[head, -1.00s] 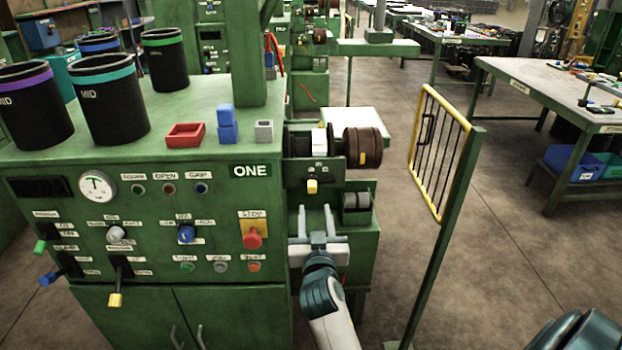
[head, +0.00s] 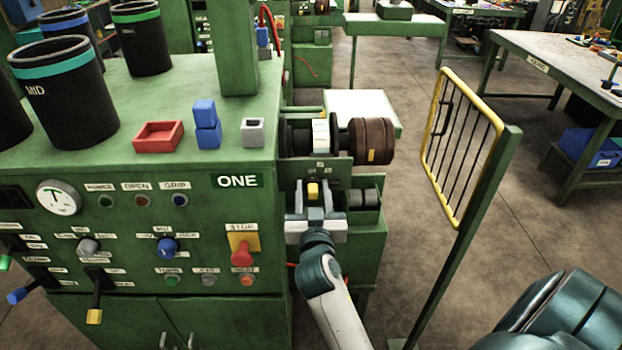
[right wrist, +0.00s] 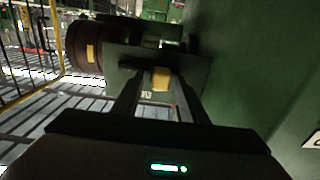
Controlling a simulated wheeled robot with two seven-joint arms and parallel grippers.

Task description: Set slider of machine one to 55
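Machine one is the green cabinet (head: 200,230) with a "ONE" plate on the left of the head view. Its slider has a yellow knob (head: 313,190) on a small green panel at the machine's right side, below a brown roller. The scale marks are too small to read. My right gripper (head: 314,198) is at the knob, with its fingers apart on either side. In the right wrist view the knob (right wrist: 161,78) shows between and just beyond the open fingertips (right wrist: 157,88), with gaps beside it. I cannot tell any contact. My left gripper is not in view.
The brown roller (head: 371,142) juts out above and right of my gripper. A yellow-framed gate (head: 457,150) on a green post stands to the right. A red stop button (head: 243,253) is on the cabinet front. Open floor lies beyond the gate.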

